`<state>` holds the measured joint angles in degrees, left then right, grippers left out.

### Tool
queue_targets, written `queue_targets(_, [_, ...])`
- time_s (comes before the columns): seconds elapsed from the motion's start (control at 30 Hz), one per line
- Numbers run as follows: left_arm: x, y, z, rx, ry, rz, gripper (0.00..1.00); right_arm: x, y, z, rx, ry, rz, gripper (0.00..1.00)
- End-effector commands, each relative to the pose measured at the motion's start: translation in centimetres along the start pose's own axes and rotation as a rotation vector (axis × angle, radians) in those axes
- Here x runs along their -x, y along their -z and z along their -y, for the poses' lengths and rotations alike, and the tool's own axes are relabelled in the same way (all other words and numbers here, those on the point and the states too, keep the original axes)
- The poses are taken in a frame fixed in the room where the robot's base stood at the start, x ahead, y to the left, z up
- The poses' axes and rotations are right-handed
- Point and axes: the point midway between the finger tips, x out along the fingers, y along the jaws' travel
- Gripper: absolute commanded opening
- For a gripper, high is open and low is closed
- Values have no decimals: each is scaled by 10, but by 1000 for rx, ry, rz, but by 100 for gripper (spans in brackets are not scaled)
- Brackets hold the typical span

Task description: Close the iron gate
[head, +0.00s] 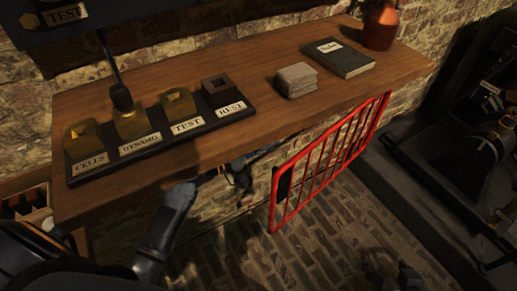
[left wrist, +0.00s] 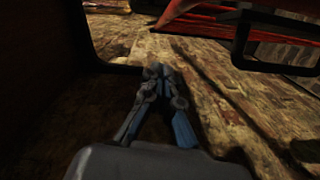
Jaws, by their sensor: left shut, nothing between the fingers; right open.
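The iron gate (head: 337,122) is a red barred panel below the front right edge of the wooden bench, standing above the brick floor. Red bars also show at the top of the left wrist view (left wrist: 205,8). My left gripper (head: 243,178) is under the bench edge, left of the gate, partly hidden in shadow. In the left wrist view its fingers (left wrist: 158,72) are together and empty. My right gripper (head: 388,266) is low in the head view, dim against the floor, open and apart from the gate. Whether the gate is latched cannot be told.
The bench (head: 240,60) overhangs my left forearm. On it are a black labelled strip (head: 150,150) with brass blocks, a stack of pale squares (head: 296,80), a dark book (head: 338,58) and a copper vessel (head: 380,25). The brick floor (head: 335,225) in front is mostly clear.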

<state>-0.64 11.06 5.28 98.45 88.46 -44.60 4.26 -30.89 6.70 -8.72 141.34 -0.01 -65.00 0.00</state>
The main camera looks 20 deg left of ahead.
Motion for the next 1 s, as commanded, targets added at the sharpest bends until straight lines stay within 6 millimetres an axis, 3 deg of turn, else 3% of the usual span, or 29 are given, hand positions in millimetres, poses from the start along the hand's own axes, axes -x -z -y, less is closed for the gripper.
queue_targets(0.2, [-45,-3,0,1,-1,1,0,-3,14,2,1,4,-67,67])
queue_targets(0.33, [-47,-24,1,2,1,0,0,-2,10,1,0,3,-50,67])
queue_targets(0.5, [-50,-36,1,0,2,-1,0,-2,9,1,0,3,-43,67])
queue_targets(1.0, [-50,-40,1,0,2,-5,0,-1,8,1,0,2,-37,67])
